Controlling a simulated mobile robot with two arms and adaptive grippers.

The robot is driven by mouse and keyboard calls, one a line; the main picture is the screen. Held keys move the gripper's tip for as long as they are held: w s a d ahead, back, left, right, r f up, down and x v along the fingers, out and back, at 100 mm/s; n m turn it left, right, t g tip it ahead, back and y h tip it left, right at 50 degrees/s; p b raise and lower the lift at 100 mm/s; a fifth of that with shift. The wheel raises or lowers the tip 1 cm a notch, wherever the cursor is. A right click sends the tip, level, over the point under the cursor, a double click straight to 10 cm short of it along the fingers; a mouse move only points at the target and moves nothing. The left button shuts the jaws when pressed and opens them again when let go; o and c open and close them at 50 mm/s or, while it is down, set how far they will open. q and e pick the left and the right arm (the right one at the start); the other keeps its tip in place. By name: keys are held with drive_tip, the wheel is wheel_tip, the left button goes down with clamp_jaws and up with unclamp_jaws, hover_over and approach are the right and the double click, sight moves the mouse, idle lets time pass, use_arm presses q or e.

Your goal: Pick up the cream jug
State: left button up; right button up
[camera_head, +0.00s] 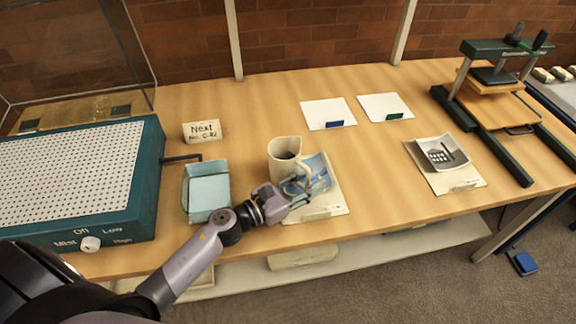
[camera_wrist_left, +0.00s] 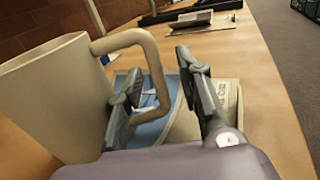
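The cream jug (camera_head: 283,152) stands upright near the table's front edge, at the left part of a blue picture on a pale card or folder. My left gripper (camera_head: 301,190) is low at its front right, by the handle. In the left wrist view the jug (camera_wrist_left: 50,95) fills the left side, with its handle (camera_wrist_left: 154,62) toward the right. The left gripper's fingers (camera_wrist_left: 162,98) are apart, one by the inside of the handle loop and one outside it. I cannot tell whether either touches the handle. My right gripper is not in view.
A light blue box (camera_head: 208,192) stands left of the jug, beside a teal perforated unit (camera_head: 100,200). A small "Next" sign (camera_head: 202,131) is behind. White cards (camera_head: 327,113), a photo folder (camera_head: 445,165) and a green press (camera_head: 495,90) lie right. Bare wood separates them.

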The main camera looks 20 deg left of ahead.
use_arm(q)
clamp_jaws()
idle(0.8)
